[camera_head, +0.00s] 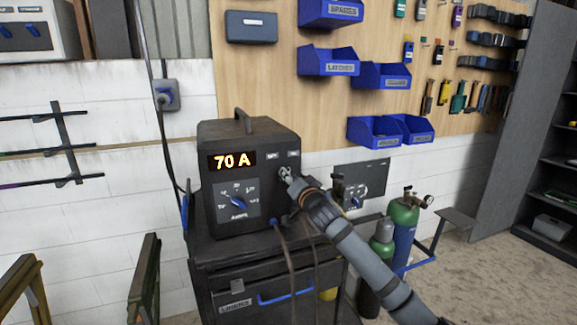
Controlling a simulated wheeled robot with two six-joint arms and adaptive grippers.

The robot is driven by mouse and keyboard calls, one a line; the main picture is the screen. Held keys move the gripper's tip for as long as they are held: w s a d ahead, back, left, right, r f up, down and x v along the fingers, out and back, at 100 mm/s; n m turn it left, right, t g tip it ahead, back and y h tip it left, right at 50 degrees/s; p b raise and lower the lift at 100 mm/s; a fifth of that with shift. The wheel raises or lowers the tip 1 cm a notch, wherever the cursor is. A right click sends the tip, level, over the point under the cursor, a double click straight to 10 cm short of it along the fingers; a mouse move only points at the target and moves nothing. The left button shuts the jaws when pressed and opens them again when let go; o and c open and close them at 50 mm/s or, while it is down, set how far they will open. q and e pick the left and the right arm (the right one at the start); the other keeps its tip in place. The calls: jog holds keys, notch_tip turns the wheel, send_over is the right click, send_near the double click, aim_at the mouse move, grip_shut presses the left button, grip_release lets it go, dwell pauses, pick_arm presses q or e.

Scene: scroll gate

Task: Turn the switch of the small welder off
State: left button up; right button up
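The small welder (215,200) is a dark box with a top handle, standing on a dark cart. Its display (232,161) is lit and reads "70 A". Below it is a blue-pointer amps dial (237,200). My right gripper (285,174) comes in from the lower right, with its tip at the upper right of the welder's front, just below small labels (283,155). The switch there is mostly hidden by the gripper. I cannot tell its position or whether the fingers are touching or closed on it. My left gripper is not in view.
The cart (215,262) has a drawer with a blue handle (286,296), and cables hang down its front. Green gas bottles (402,217) stand to the right. Blue bins (328,62) hang on the wooden wall panel. Metal stands are at the lower left.

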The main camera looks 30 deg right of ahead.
jog(key=shift+x, duration=0.8)
grip_shut()
